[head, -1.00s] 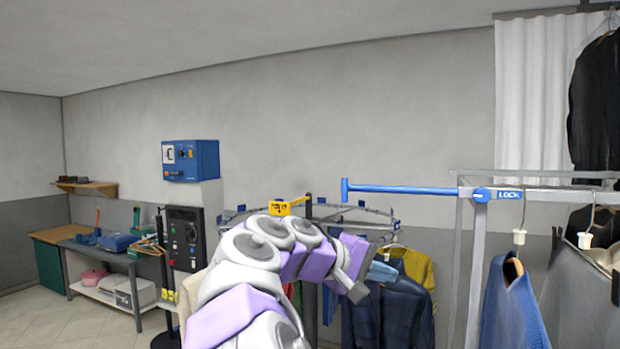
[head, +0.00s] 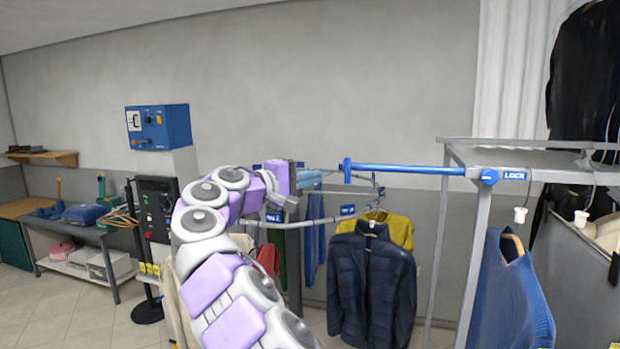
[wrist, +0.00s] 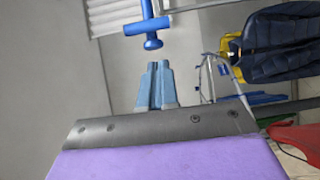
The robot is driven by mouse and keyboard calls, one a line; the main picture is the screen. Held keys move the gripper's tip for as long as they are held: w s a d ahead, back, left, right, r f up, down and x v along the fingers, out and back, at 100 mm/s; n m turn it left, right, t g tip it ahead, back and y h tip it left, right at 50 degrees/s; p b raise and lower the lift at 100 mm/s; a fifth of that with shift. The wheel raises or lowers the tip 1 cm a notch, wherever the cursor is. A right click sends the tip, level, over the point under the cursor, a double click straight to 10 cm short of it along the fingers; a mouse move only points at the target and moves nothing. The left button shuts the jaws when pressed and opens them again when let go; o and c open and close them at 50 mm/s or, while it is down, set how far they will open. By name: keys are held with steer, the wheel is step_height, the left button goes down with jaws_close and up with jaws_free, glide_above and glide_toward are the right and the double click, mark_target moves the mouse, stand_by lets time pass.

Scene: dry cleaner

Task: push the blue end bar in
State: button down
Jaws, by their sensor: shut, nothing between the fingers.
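The blue end bar (head: 405,168) sticks out level to the left from the grey rack frame, with a short upright end plate at its left tip. A round blue knob and a blue LOCK label (head: 514,175) sit where it meets the frame. My gripper (head: 318,178) is just left of the bar's tip at about its height, fingers pointing right, with a visible gap. In the wrist view my gripper's blue-grey fingers (wrist: 156,70) are together and empty. The bar's end (wrist: 153,26) shows just beyond the fingertips there, apart from them.
A navy puffer jacket (head: 370,285) and a yellow garment (head: 398,228) hang below on a round rail. A blue sweater (head: 512,295) hangs from the grey rack (head: 478,225) at right. A blue control box (head: 158,127) is at left.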

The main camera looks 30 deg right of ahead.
mark_target(348, 176)
steer(key=s+d, duration=0.1)
steer(key=d, duration=0.2)
steer(key=s+d+b, duration=0.1)
steer(key=d, duration=0.1)
steer(key=s+d+b, duration=0.1)
steer(key=d, duration=0.2)
steer(key=shift+s+d, duration=0.2)
steer(key=shift+d, duration=0.15)
steer(key=s+a+r+b, duration=0.1)
steer(key=s+a+b, duration=0.1)
steer(key=s, duration=0.3)
steer(key=s+d+b, duration=0.1)
steer(key=s+d, duration=1.1)
steer(key=s, duration=0.1)
steer(key=shift+d, duration=0.35)
steer(key=shift+w+a, duration=0.1)
